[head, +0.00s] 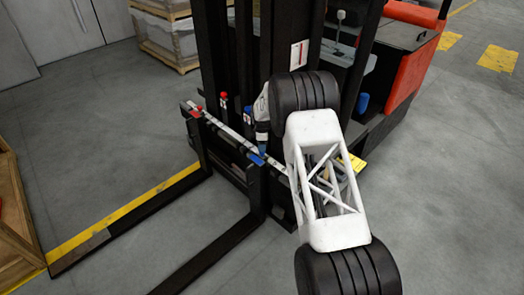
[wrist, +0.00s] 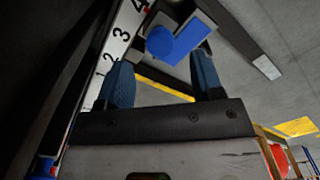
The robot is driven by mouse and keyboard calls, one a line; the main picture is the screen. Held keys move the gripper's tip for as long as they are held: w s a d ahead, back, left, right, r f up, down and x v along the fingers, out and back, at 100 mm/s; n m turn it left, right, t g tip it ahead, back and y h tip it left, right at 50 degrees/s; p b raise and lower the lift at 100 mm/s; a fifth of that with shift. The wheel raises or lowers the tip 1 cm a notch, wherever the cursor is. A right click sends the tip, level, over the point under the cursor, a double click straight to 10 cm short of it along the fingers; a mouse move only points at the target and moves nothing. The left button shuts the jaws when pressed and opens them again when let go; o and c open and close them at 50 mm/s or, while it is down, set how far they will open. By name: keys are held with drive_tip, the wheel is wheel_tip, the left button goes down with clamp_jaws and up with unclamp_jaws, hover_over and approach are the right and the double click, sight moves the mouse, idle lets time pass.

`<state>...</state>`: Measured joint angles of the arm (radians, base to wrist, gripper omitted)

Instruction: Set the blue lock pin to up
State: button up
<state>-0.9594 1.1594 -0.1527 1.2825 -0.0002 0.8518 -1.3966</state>
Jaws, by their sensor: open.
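The blue lock pin shows in the wrist view as a round blue knob (wrist: 160,42) beside a flat blue plate (wrist: 196,38). In the head view, its blue part (head: 256,160) sits on the numbered bar of the forklift's carriage, at the right fork. My gripper (head: 262,150) is just above it. In the wrist view my gripper (wrist: 163,62) is open, its blue fingers on either side of the knob, with a visible gap. I cannot tell whether the pin is up or down.
The numbered bar (wrist: 119,42) runs along the carriage. A red part (head: 197,113) sits at its left end. Red (head: 224,96) and blue (head: 248,111) knobs stand behind the bar by the dark mast. A fork (head: 205,255) extends forward. A wooden crate (head: 15,225) is at left.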

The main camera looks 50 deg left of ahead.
drive_tip(key=shift+f, duration=2.15)
clamp_jaws()
